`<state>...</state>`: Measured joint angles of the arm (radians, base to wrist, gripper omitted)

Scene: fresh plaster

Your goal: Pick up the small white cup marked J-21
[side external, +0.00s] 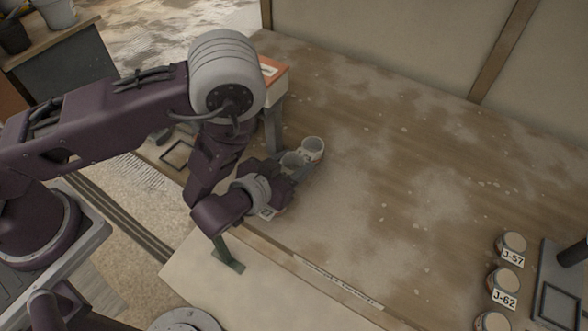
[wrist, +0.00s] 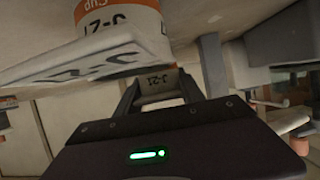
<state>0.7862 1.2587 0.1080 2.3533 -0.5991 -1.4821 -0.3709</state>
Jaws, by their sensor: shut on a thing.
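My gripper (side external: 296,174) is at the left part of the brown tabletop, low over it. In the side external view, this cup (side external: 291,160) is partly hidden by the gripper. A second whitish cup (side external: 312,148) is just beyond the fingertips. I cannot tell whether the held cup touches the table.
Cups with tags J-57 (side external: 513,243) and J-62 (side external: 504,281) stand at the right, with another below them. A dark stand (side external: 562,285) is beside them. An orange-topped box (side external: 272,72) is close behind my arm. The tabletop's middle (side external: 400,170) is clear.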

